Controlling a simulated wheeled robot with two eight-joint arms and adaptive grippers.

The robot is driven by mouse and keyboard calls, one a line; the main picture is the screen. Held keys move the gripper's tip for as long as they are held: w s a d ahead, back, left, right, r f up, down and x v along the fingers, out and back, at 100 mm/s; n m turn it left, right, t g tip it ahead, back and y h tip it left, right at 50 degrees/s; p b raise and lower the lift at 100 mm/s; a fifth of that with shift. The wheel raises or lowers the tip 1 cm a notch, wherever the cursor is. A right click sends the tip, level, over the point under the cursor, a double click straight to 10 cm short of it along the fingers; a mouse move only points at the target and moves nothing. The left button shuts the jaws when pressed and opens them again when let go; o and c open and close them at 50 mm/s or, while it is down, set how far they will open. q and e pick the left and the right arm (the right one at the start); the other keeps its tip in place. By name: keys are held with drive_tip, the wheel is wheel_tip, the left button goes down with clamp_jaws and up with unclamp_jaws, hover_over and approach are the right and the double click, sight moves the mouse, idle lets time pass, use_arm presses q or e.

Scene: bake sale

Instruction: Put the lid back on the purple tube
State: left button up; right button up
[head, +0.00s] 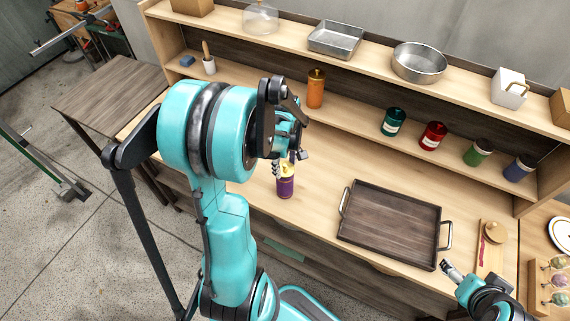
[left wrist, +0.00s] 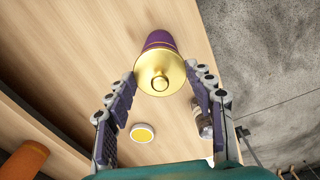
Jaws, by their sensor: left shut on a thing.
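The purple tube (head: 286,188) stands upright on the wooden counter, below my left gripper (head: 290,152). In the left wrist view the purple tube (left wrist: 158,39) shows behind a round gold lid with a knob (left wrist: 158,74). My left gripper's fingertips (left wrist: 161,76) are shut on the lid's rim, one on each side. The lid is over the tube's end. I cannot tell whether it is seated or slightly apart. My right gripper (head: 454,272) is at the lower right, away from the tube; its jaw opening is unclear.
A dark wooden tray (head: 390,224) lies right of the tube. An orange tube (head: 316,89) and several jars, including a teal one (head: 393,121) and a red one (head: 432,135), stand on the shelf behind. The counter between tube and tray is clear.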

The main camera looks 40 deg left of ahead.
use_arm(q)
drive_tip(key=o, duration=1.4)
drive_tip(key=shift+r, duration=0.15)
drive_tip(key=shift+r+p, duration=2.65)
drive_tip(key=shift+r, duration=0.75)
clamp_jaws()
